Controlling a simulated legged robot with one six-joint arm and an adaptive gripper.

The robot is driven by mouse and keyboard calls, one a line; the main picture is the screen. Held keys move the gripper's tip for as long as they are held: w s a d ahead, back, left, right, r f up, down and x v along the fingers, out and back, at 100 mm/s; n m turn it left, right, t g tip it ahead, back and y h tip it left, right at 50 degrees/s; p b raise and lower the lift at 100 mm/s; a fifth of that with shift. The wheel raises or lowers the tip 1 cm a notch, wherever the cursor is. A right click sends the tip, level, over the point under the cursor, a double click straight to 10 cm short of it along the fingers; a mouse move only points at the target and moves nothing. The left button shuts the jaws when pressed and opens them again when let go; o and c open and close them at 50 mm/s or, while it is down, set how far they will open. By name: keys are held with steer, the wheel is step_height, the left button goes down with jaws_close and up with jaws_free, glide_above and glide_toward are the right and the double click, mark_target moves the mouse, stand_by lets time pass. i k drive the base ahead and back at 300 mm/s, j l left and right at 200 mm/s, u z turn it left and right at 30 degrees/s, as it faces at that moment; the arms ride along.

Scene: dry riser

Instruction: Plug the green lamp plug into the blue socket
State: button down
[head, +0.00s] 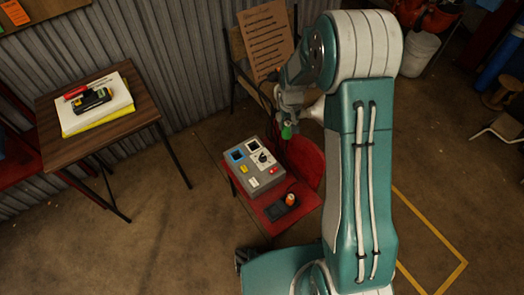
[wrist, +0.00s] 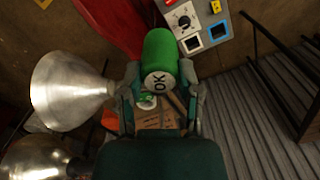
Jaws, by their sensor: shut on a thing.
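The green lamp plug (wrist: 160,52) is a green cylinder with "OK" on its end face. My gripper (wrist: 161,74) is shut on it, one finger on each side, and the plug also shows in the head view (head: 287,132). The blue socket (head: 237,155) is a blue-framed square opening on top of a grey control box (head: 262,181). In the wrist view the blue socket (wrist: 218,31) lies right of and above the plug, apart from it. In the head view the plug is held to the right of the box and above it.
A second, pale-framed socket (head: 251,144) sits beside the blue one, near a dial (head: 263,157). Silver lamp cones (wrist: 72,90) hang close to my gripper. A wooden table (head: 62,151) stands left.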

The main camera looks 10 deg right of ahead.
mark_target(235, 158)
steer(key=i+j+z, duration=0.1)
steer(key=j+z, duration=1.2)
